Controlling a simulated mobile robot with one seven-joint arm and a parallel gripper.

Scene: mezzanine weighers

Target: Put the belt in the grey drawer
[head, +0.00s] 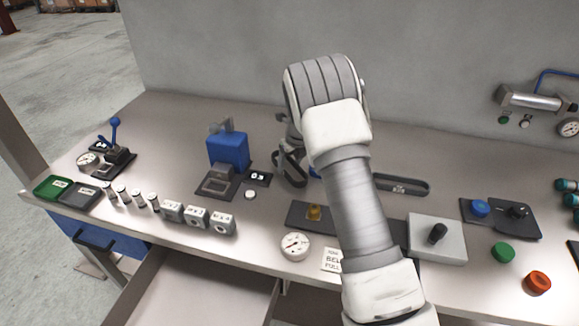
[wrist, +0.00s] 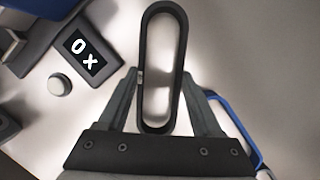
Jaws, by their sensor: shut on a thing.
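A black loop-shaped belt (wrist: 147,45) stands between the fingers of my gripper (wrist: 160,88) in the wrist view. The gripper is shut on it; the far end of the loop sticks out past the fingertips. In the head view the belt (head: 293,180) shows beneath my wrist, near the bench top, right of the blue machine; I cannot tell whether it touches the bench. My arm hides part of the gripper there. A pulled-out drawer with a pale grey interior (head: 205,290) is under the bench front at lower left, its visible floor bare.
A blue machine (head: 228,150) with a small display (head: 259,178) stands left of my gripper. Another dark loop (head: 402,185) lies right of my arm. A dial (head: 295,246) and several small weights are near the front edge. A blue drawer front (head: 75,235) is at left.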

